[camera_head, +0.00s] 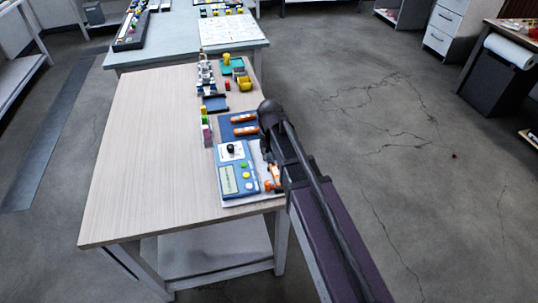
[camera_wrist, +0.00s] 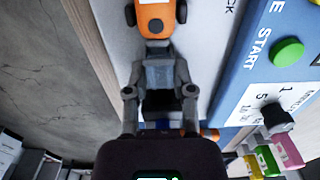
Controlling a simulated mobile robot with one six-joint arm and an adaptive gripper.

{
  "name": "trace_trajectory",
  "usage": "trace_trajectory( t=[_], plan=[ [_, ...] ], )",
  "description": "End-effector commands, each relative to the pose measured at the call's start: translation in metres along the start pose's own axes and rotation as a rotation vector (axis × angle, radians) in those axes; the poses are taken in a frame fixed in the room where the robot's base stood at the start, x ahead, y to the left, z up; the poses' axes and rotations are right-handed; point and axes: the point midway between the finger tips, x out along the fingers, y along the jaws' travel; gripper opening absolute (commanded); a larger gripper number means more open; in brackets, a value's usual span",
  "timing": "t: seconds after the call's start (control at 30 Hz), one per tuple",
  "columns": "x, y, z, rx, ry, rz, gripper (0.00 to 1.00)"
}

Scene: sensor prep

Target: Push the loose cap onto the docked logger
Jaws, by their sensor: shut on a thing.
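My gripper (camera_wrist: 158,62) is shut, and its fingers come close together in the wrist view. The loose cap between the fingertips is mostly hidden by them. An orange logger body (camera_wrist: 155,12) with black parts at both sides lies right at the fingertips, on a pale panel. I cannot tell whether cap and logger touch. In the head view, orange parts (camera_head: 273,172) show at the right edge of the panel, partly behind my arm. The dock there is largely hidden.
A blue instrument (camera_head: 238,172) with a screen, knob and buttons lies left of my gripper. A blue tray (camera_head: 226,131) behind holds two orange-and-white loggers (camera_head: 244,131). Coloured blocks and bins stand farther back. The left part of the table (camera_head: 150,150) is clear.

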Motion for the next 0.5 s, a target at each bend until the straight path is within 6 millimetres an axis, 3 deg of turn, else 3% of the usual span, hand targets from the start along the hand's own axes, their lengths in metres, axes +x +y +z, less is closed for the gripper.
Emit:
trace_trajectory(
  t=[0.5],
  plan=[
    [0.0, 0.0003, 0.0058, 0.0, 0.0, 0.0, 0.05]
  ],
)
